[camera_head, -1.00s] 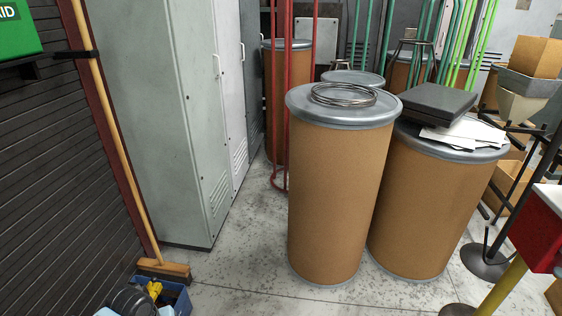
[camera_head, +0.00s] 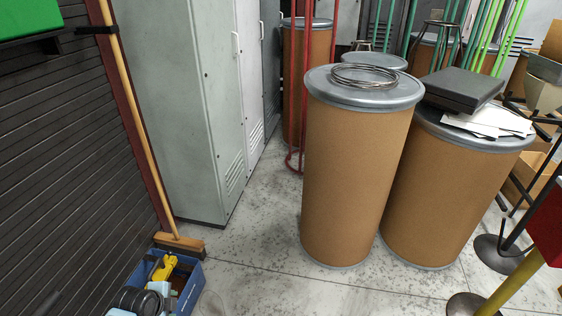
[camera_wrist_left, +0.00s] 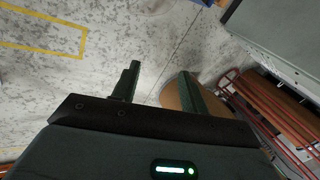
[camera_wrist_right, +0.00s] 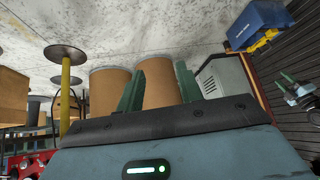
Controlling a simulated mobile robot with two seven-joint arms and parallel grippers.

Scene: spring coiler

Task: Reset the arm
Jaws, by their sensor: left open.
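My left gripper (camera_wrist_left: 160,74) shows in the left wrist view with its two dark green fingers apart and nothing between them; the floor and part of a brown drum lie beyond. My right gripper (camera_wrist_right: 159,72) shows in the right wrist view with its fingers apart and empty; brown drums stand beyond it.
Two brown drums (camera_head: 355,185) (camera_head: 450,200) stand at centre right, one with a wire coil (camera_head: 364,76) on its lid. Grey cabinets (camera_head: 185,110), a broom (camera_head: 140,120) and a blue crate (camera_head: 186,301) are at left. Floor (camera_head: 265,255) between them is clear.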

